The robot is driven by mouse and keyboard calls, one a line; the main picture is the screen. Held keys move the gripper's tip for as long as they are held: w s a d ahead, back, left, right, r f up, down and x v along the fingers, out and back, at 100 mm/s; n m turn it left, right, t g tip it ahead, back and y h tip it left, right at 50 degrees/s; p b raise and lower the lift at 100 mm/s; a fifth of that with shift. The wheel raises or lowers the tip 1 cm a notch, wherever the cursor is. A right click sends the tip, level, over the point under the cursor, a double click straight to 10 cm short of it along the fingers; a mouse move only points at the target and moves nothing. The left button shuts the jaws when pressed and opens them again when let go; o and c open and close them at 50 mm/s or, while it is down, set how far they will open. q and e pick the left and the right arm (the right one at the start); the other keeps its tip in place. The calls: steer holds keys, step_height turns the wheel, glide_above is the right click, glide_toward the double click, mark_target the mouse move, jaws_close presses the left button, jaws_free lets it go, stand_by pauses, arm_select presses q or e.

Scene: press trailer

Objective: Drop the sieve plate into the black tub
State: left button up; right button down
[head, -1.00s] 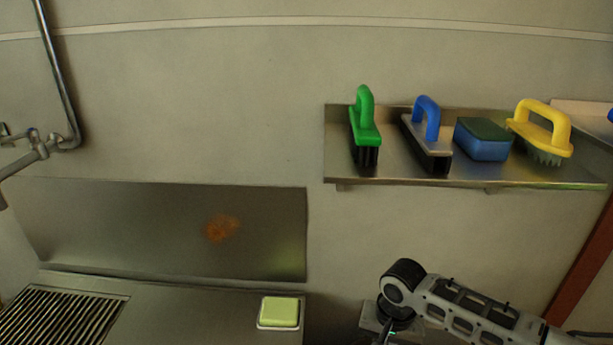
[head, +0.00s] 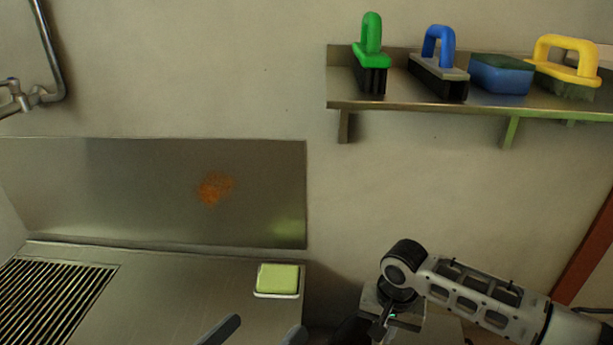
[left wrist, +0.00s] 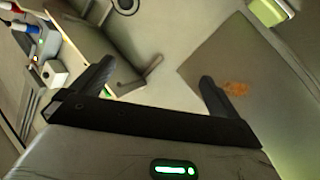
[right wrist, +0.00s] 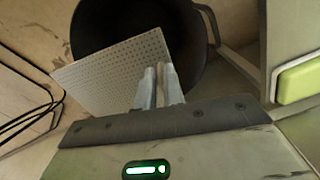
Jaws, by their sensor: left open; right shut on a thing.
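The sieve plate (right wrist: 108,72), a pale flat square sheet full of small holes, shows in the right wrist view. My right gripper (right wrist: 158,72) is shut on its edge and holds it over the opening of the black tub (right wrist: 186,32). The plate covers part of the tub's opening and reaches past its left rim. The tub is round, dark inside, with a handle at right. My left gripper (head: 258,334) is open and empty at the bottom edge of the head view; it also shows in the left wrist view (left wrist: 155,88). The head view does not show the plate.
A steel counter (head: 170,290) carries a green block on a dish (head: 277,280) and a slotted grate (head: 50,300). A wall shelf (head: 470,108) holds several brushes and a sponge. In the right wrist view, dark wire bars (right wrist: 25,100) lie left of the plate.

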arm_select(q)
steer(key=shift+r, duration=0.1)
arm_select(e)
steer(key=shift+r, duration=0.1)
steer(key=c, duration=1.4)
jaws_free()
steer(key=shift+c, duration=0.2)
steer(key=shift+r+p, duration=0.3)
steer(key=shift+r, duration=0.05)
arm_select(q)
steer(key=a+f+m+g+y+p, duration=0.1)
steer(key=p, duration=0.2)
steer(key=a+f+m+g+y+p, duration=0.1)
steer(key=p, duration=0.3)
steer(key=shift+s+f+y, duration=0.2)
steer(key=shift+f+y, duration=0.1)
steer(key=shift+f, duration=0.05)
arm_select(e)
step_height(320, 180, up, 15)
steer(key=shift+d, duration=0.2)
steer(key=shift+r, duration=0.1)
